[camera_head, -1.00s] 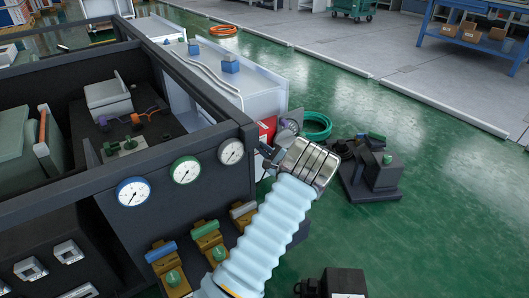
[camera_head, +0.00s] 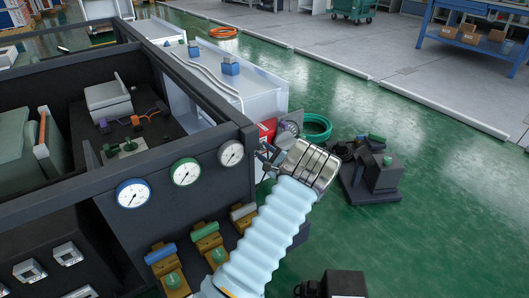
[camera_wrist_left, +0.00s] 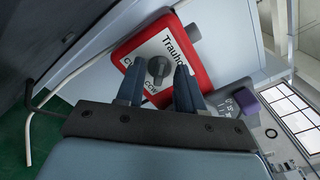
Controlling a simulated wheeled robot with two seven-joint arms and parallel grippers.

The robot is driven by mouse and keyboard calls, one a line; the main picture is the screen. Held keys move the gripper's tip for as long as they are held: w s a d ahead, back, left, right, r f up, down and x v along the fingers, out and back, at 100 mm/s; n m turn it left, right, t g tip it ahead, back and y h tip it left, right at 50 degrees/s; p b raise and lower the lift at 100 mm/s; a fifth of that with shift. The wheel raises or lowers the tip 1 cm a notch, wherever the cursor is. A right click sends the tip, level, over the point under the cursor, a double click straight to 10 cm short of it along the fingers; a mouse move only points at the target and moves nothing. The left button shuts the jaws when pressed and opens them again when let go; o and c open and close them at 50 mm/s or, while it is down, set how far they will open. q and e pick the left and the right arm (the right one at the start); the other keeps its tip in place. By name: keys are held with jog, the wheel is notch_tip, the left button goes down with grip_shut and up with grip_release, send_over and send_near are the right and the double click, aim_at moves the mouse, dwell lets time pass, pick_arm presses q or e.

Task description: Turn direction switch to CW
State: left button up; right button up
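The direction switch is a dark grey knob (camera_wrist_left: 158,70) on a white label with a red frame (camera_wrist_left: 196,62). The label text is partly hidden, with "CCW" partly readable near the knob. In the head view the red box (camera_head: 267,131) shows only in part, behind my left wrist. My left gripper (camera_wrist_left: 159,78) is open, its two dark fingers apart and on either side of the knob in the wrist view. Whether they touch it I cannot tell. It also shows in the head view (camera_head: 266,157), small and partly hidden. My right gripper is in no view.
A purple knob (camera_wrist_left: 249,108) stands right of the red box. The dark frame with gauges (camera_head: 186,171) is close left of my arm. A coiled green hose (camera_head: 316,128) and a black machine (camera_head: 378,172) are on the green floor at right.

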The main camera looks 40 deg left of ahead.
pick_arm(q)
jog(key=p+v, duration=0.2)
jog(key=v, duration=1.1)
jog(key=shift+d, duration=0.3)
jog(key=shift+r, duration=0.15)
